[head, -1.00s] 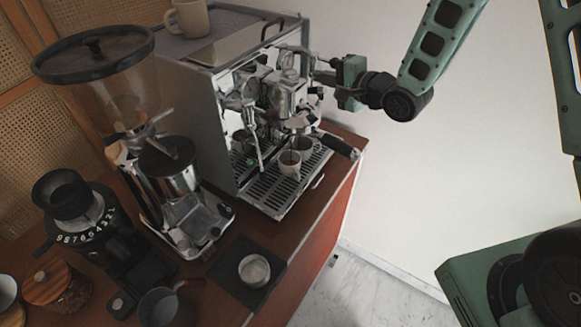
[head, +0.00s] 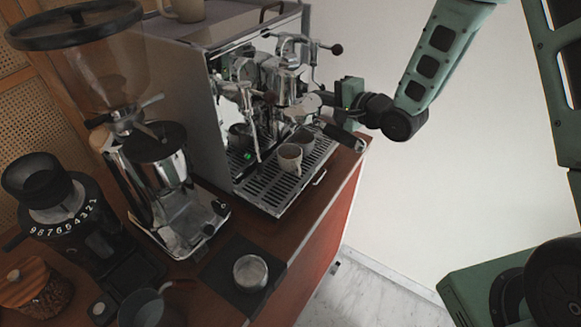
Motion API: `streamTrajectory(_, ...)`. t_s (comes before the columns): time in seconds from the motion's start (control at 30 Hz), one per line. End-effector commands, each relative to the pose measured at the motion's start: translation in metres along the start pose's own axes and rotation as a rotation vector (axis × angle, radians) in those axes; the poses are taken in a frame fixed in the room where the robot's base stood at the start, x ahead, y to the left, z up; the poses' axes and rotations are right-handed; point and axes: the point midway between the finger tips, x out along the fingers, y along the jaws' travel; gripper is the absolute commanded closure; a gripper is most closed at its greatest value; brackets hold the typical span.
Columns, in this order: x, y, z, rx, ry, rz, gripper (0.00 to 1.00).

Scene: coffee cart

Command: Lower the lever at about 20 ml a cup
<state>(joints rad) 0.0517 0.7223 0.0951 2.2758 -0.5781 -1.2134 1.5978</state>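The espresso machine (head: 185,95) stands on the cart with its chrome group on the front. A chrome lever with a black knob (head: 337,48) sticks out to the right near the top of the group. My gripper (head: 322,97) is below the knob, just above the black portafilter handle (head: 342,136), and looks apart from the knob. Its fingertips are small and partly lost against the chrome, so I cannot tell whether they are open or touching anything. Two cups stand on the drip tray (head: 268,188): a front cup (head: 290,159) and a rear cup (head: 303,141). Their fill level is unclear.
A grinder (head: 165,165) with a large hopper stands left of the machine. A smaller black grinder (head: 65,210), a wooden-lidded jar (head: 35,285) and a dark pitcher (head: 150,308) are at lower left. A metal cup (head: 250,272) sits on a black mat. Right of the cart is open.

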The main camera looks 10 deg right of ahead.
Motion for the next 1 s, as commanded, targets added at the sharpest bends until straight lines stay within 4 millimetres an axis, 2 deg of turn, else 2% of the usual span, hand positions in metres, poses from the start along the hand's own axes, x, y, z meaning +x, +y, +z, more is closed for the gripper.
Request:
streamTrajectory(0.07,0.002,0.011,-0.001,0.0,0.001,0.0,1.0)
streamTrajectory(0.33,-0.003,0.005,-0.001,0.0,0.002,0.0,1.0)
streamTrajectory(0.7,-0.069,-0.001,-0.001,0.001,0.004,0.001,1.0)
streamTrajectory(0.83,-0.083,-0.001,-0.001,0.001,0.001,0.0,1.0)
streamTrajectory(1.0,-0.086,0.0,0.0,0.0,0.0,-0.001,1.0)
